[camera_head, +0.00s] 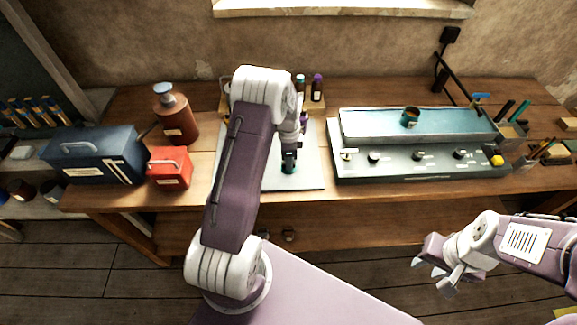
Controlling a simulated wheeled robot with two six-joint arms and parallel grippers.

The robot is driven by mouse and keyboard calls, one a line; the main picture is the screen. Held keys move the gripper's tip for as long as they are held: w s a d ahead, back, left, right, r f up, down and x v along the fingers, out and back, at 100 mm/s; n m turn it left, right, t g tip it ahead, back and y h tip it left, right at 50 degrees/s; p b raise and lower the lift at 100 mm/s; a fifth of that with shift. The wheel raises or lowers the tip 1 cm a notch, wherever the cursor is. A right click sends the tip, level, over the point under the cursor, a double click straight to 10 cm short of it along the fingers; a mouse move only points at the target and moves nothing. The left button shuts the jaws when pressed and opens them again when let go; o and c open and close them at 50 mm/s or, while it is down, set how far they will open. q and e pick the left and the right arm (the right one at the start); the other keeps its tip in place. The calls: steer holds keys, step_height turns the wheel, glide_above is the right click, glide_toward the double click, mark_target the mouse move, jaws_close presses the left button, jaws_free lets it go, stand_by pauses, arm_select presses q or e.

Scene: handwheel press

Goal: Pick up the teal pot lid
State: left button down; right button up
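A small teal thing (289,169), which looks like the pot lid, is at the tip of my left gripper (289,161) over the pale board (309,176) on the bench. The gripper points down and its dark fingers cover part of the teal thing. I cannot tell whether they are closed on it, or whether it touches the board. A small teal pot (411,117) with a brownish open top stands on the teal top of the press-like unit to the right. My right gripper (430,276) is open and empty, low in front of the bench at the right.
A blue toolbox (92,157), a red box (170,168) and a brown pump bottle (176,118) stand on the left. The long grey-teal unit (420,165) fills the right side. Pen holders (511,131) are at the far right. Bottles (317,88) stand behind the board.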

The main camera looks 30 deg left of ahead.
arm_select(q)
steer(key=shift+r, duration=0.15)
steer(key=shift+r, duration=0.3)
steer(key=r, duration=0.2)
steer(key=w+r, duration=0.1)
steer(key=shift+d+r+b, duration=0.25)
steer(key=shift+r+b, duration=0.1)
steer(key=shift+b, duration=0.05)
steer(key=w+d+r, duration=0.5)
steer(key=w+r, duration=0.1)
steer(key=w, duration=0.2)
steer(key=shift+w+d+r+p, duration=0.3)
steer(key=shift+w+d, duration=0.1)
